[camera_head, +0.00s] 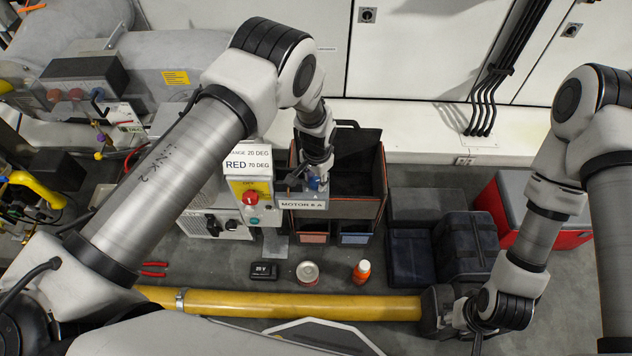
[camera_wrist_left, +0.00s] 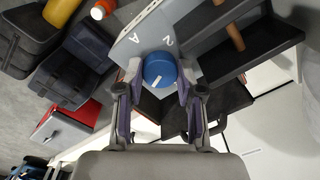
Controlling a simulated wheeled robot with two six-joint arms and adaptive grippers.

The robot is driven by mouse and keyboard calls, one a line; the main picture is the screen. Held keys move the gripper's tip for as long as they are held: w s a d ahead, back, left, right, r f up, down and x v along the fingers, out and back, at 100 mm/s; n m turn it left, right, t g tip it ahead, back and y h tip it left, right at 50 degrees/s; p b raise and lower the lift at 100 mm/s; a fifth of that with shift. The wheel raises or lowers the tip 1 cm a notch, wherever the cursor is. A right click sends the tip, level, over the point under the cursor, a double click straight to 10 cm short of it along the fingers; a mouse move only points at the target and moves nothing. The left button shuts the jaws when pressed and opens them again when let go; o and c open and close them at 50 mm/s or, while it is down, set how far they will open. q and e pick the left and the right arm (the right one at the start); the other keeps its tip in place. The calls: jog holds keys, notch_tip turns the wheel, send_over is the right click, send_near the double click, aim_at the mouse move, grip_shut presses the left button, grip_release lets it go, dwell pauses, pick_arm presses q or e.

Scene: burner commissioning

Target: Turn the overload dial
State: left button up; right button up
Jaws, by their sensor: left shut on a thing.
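The overload dial is a round blue knob (camera_wrist_left: 160,70) with a white mark, on a grey panel (camera_wrist_left: 137,40) lettered A and 2 in the left wrist view. My left gripper (camera_wrist_left: 158,98) has one finger on each side of the dial and is shut on it. In the head view my left gripper (camera_head: 317,172) comes down from above onto the box labelled MOTOR 8 A (camera_head: 302,205), and mostly hides the dial (camera_head: 318,184). My right arm reaches down at the right of the head view. Its fingertips are not clear there.
A red-button control box (camera_head: 250,198) stands left of the dial. A black open organiser (camera_head: 357,180) is behind it. An orange bottle (camera_head: 361,271), a tin (camera_head: 307,272) and a black meter (camera_head: 264,271) stand in front, before a yellow pipe (camera_head: 300,304). Dark cases (camera_head: 465,245) sit right.

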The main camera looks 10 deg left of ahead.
pick_arm(q)
jog(key=n, duration=0.1)
jog(key=n+b, duration=0.2)
jog(key=shift+f+n, duration=0.25)
jog(key=shift+n, duration=0.15)
jog(key=n+b, duration=0.2)
jog(key=n, duration=0.1)
jog(key=shift+n, duration=0.3)
jog(key=n+b, duration=0.2)
jog(key=n, duration=0.1)
jog(key=shift+r+n+b, duration=0.1)
jog(key=shift+n+b, duration=0.3)
jog(key=shift+n, duration=1.1)
jog(key=o, duration=0.9)
jog(key=shift+c, duration=0.2)
jog(key=o, duration=0.3)
jog(key=shift+d, duration=0.1)
